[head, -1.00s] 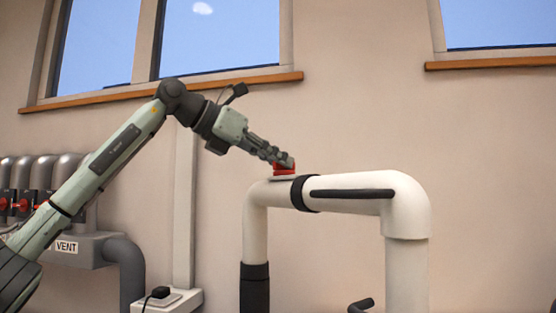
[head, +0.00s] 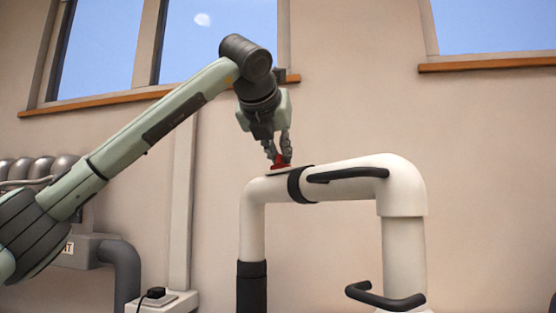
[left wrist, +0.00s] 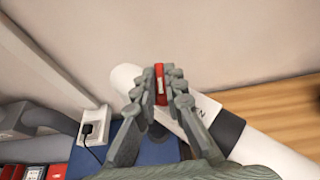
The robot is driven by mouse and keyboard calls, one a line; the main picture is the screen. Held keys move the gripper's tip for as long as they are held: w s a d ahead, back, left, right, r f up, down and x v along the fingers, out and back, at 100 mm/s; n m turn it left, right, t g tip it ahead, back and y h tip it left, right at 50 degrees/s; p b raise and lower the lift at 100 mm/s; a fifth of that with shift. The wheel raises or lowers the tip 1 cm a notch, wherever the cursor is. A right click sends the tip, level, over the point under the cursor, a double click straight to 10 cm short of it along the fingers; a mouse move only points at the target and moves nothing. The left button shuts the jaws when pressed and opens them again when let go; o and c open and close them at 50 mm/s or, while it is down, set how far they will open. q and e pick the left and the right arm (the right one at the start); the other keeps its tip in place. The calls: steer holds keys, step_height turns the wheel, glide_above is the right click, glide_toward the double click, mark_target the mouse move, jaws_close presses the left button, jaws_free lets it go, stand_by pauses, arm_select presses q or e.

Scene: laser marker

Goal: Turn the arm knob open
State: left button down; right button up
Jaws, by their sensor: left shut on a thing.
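The red arm knob (head: 282,160) sits on top of the white pipe arm (head: 345,165), left of its black band. My left gripper (head: 279,155) comes down on the knob from above. Its two fingers are shut on the knob from either side. In the left wrist view the knob (left wrist: 161,85) shows as a narrow red bar between the fingertips of my left gripper (left wrist: 161,90). Part of the lettering on the white pipe beside it is hidden by a finger. My right gripper is in neither view.
A black handle (head: 347,174) runs along the pipe arm, and another black handle (head: 385,298) sticks out lower down. Grey pipes with a vent box (head: 95,250) stand at the left. A white socket box (head: 168,300) is below.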

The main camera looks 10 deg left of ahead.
arm_select(q)
steer(key=shift+d+n+y, duration=0.25)
steer(key=shift+n+y, duration=0.75)
steer(key=shift+y, duration=0.2)
steer(key=shift+r+n+y, duration=0.1)
steer(key=shift+n+y, duration=0.4)
steer(key=shift+y, duration=0.1)
steer(key=shift+d+n+g+y+p, duration=0.15)
steer(key=shift+n+g+y+p, duration=0.15)
steer(key=shift+n+g+y, duration=0.45)
steer(key=n+g+y+p, duration=0.1)
steer(key=y, duration=0.1)
steer(key=n+y+p, duration=0.1)
steer(key=n, duration=0.1)
steer(key=shift+w+d+n+g+y, duration=0.15)
steer(key=shift+w+n+g+y, duration=0.1)
steer(key=shift+g+y, duration=0.1)
steer(key=shift+n+g+y+p, duration=0.4)
steer(key=shift+n+g, duration=0.1)
steer(key=shift+n, duration=0.1)
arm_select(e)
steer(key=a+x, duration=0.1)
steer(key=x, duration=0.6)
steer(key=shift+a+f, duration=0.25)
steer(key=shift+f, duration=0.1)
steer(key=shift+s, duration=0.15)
arm_select(q)
steer(key=c, duration=1.6)
jaws_free()
